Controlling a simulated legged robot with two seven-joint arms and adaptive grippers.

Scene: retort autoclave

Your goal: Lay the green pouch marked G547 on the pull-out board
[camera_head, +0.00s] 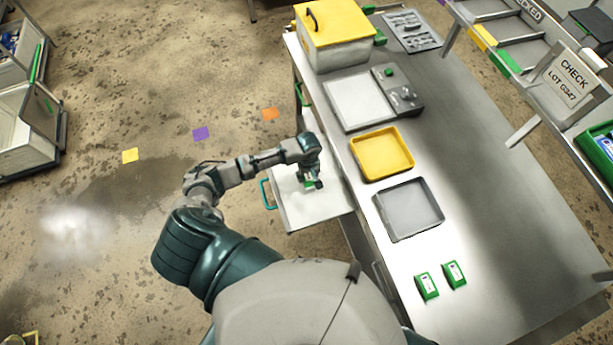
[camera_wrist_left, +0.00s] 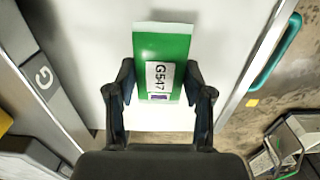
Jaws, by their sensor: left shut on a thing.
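The green pouch marked G547 (camera_wrist_left: 175,45) is between the fingers of my left gripper (camera_wrist_left: 160,82) in the left wrist view, its white label facing the camera. The gripper is shut on it. In the head view my left gripper (camera_head: 311,184) is over the white pull-out board (camera_head: 318,210), which sticks out from the left side of the steel bench. The board also shows behind the pouch in the wrist view (camera_wrist_left: 110,40). I cannot tell whether the pouch touches the board. My right gripper is not in view.
On the bench (camera_head: 490,190) are a yellow tray (camera_head: 355,160), a grey tray (camera_head: 378,205), two green packs (camera_head: 427,286) and a yellow-lidded box (camera_head: 345,60). The board has a teal handle (camera_head: 267,194) at its outer edge. Bare board surrounds the pouch.

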